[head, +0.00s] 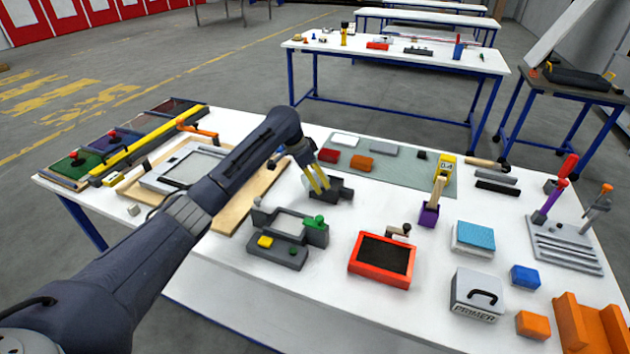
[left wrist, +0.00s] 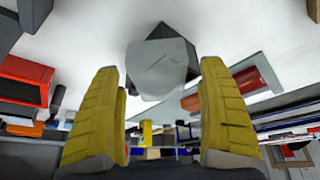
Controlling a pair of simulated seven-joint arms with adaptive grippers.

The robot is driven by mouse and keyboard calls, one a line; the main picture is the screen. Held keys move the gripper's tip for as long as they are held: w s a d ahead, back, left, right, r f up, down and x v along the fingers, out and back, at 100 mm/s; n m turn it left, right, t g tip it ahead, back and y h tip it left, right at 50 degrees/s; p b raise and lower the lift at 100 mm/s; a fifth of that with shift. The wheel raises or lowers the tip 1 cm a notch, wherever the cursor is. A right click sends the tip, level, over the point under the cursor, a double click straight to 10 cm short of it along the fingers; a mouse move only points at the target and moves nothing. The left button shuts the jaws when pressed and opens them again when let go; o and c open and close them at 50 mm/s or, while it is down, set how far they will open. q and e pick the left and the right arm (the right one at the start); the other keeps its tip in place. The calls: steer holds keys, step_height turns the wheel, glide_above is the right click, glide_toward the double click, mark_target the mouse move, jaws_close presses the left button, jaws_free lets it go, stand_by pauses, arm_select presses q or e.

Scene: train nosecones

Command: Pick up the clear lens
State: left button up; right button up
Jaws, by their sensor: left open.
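A pale, translucent, rounded piece that looks like the clear lens (left wrist: 160,70) shows in the left wrist view, in front of a dark block (left wrist: 172,35). It lies in the gap between my left gripper's yellow fingers (left wrist: 161,105), which stand apart on either side of it. I cannot tell whether they touch it. In the head view my left gripper (head: 321,188) points down beside a dark grey holder (head: 341,190) on the white table. The lens cannot be made out there. My right gripper is not in view.
A grey fixture with a green knob (head: 314,223) stands in front of the gripper, and a red-framed tray (head: 383,258) is to its right. A grey-green mat (head: 400,175) with several blocks lies behind. Bare table (head: 385,210) shows right of the holder.

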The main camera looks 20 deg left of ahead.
mark_target(315, 176)
arm_select(q)
steer(key=c, duration=1.4)
step_height(315, 176, up, 20)
steer(key=shift+r, duration=0.1)
stand_by(0.3)
